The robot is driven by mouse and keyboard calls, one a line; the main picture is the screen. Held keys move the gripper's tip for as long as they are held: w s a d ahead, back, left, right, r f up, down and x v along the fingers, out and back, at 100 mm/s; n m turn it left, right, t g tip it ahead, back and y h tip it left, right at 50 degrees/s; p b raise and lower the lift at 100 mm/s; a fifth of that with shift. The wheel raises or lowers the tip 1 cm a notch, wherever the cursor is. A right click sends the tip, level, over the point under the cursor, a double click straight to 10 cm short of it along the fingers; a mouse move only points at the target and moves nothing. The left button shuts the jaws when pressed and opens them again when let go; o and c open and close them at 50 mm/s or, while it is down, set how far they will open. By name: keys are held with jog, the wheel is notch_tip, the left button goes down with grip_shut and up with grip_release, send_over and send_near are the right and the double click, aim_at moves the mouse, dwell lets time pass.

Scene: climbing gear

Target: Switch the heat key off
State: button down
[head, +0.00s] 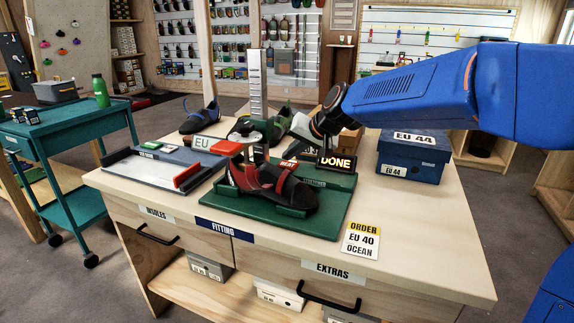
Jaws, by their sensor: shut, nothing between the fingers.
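The heat key (289,163), a small red piece marked HEAT, is at the back of the green fitting board (331,222), behind a red and black climbing shoe (270,190). Its on or off position is too small to tell. A black DONE sign (336,163) stands just right of it. My blue arm reaches in from the right. My dark gripper (300,130) is shut and empty, above and behind the heat key in the picture. Its fingertips are hard to make out, and I cannot tell whether it touches anything.
A blue EU 44 box (411,160) is at the right, a grey insole tray (150,170) at the left. An order card (361,240) lies in front. The tabletop's front right is clear.

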aim_at(290, 166)
jog(key=shift+f, duration=0.2)
dwell(0.3)
jog(key=shift+f, duration=0.25)
jog(key=shift+f, duration=0.1)
dwell(0.5)
jog(key=shift+r, duration=0.55)
jog(key=shift+r, duration=3)
